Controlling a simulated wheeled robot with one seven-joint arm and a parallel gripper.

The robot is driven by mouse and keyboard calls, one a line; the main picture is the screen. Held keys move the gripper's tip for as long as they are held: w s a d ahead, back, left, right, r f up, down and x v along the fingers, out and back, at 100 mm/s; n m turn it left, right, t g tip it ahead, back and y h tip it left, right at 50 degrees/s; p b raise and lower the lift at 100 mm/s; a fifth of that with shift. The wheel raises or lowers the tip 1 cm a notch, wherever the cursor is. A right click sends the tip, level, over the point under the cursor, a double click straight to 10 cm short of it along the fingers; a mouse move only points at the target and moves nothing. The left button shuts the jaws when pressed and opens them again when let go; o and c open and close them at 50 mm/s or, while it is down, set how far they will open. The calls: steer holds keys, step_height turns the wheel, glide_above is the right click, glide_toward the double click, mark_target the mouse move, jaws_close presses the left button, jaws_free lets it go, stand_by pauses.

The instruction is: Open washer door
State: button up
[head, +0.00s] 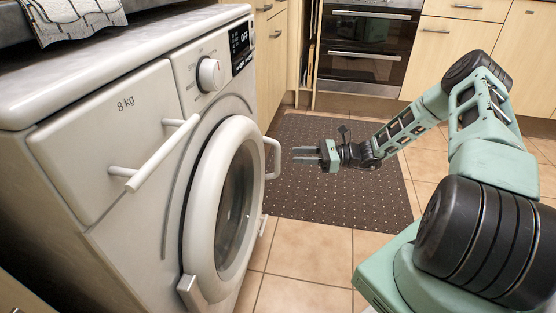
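The white washer (95,165) stands at the left, its front facing right. Its round door (203,190) has a white ring frame and dark glass and looks closed. The door's handle (274,158) is a white bar on the right side of the ring. My gripper (300,154) is just right of the handle, its two fingers pointing left toward it. The fingers are apart with a gap between them, and nothing shows in the gap. The fingertips look clear of the handle. How far they are from it in depth is hard to tell.
The washer's drawer bar (160,155) sticks out left of the door. A patterned cloth (72,18) lies above the washer. A dark dotted mat (335,205) covers the tiled floor. An oven (365,45) and wooden cabinets (455,45) stand at the back.

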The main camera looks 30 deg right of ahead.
mark_target(279, 169)
steer(key=b+x, duration=0.2)
steer(key=x, duration=0.5)
steer(key=shift+w+a, duration=0.1)
steer(key=shift+a, duration=0.05)
jaws_close()
